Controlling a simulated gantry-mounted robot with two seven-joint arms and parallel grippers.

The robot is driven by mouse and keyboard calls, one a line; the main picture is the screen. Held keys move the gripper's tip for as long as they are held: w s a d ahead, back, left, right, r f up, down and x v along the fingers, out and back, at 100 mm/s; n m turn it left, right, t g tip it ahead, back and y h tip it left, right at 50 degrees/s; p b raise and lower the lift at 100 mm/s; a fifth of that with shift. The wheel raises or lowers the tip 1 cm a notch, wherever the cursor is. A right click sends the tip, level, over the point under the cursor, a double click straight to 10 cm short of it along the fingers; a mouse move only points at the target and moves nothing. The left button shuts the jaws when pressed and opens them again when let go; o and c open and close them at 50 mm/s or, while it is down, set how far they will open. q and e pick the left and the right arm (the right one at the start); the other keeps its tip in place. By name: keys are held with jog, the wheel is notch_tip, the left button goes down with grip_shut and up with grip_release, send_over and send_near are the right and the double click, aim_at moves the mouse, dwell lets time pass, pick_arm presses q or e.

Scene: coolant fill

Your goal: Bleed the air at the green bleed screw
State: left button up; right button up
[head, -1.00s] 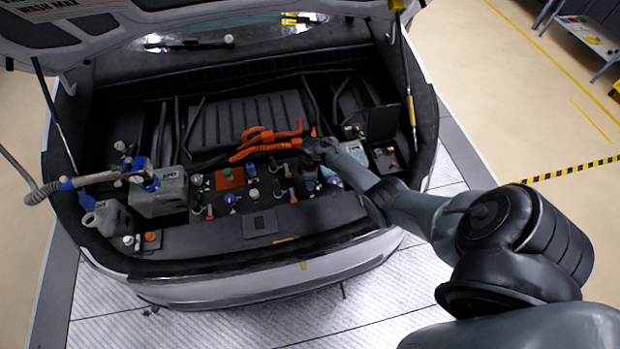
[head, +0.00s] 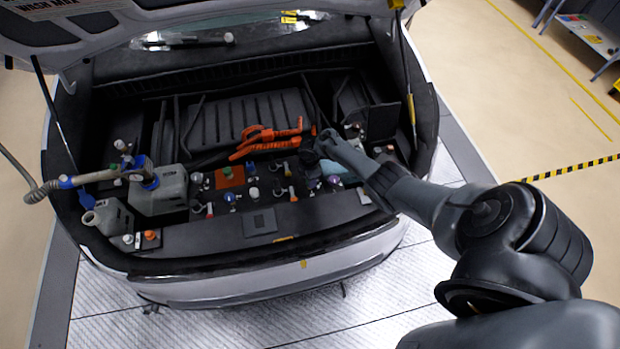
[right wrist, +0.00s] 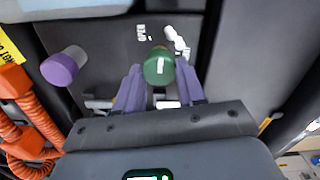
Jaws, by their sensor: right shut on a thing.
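The green bleed screw (right wrist: 159,66) shows in the right wrist view as a round green cap with a white mark. It sits between the two purple fingertips of my right gripper (right wrist: 160,85), which is shut on it. White "OPEN" lettering is on the dark panel beside the screw. In the head view my right gripper (head: 322,150) is down in the bay at the right end of the row of fittings, and its fingers and the screw cannot be made out there. My left gripper is in neither view.
A purple-capped fitting (right wrist: 63,67) stands left of the gripper, with orange corrugated cables (right wrist: 25,115) further left. In the head view, orange cables (head: 265,143) cross the bay. A grey tank (head: 160,195) with a hose stands at the left. The raised lid hangs over the back.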

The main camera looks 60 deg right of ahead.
jog(key=o, duration=1.1)
jog(key=shift+c, duration=0.2)
jog(key=shift+r+p, duration=0.3)
jog(key=shift+r, duration=0.3)
notch_tip(320, 180, up, 10)
jog(key=p, duration=0.3)
jog(key=shift+f, duration=0.2)
jog(key=shift+a, duration=0.1)
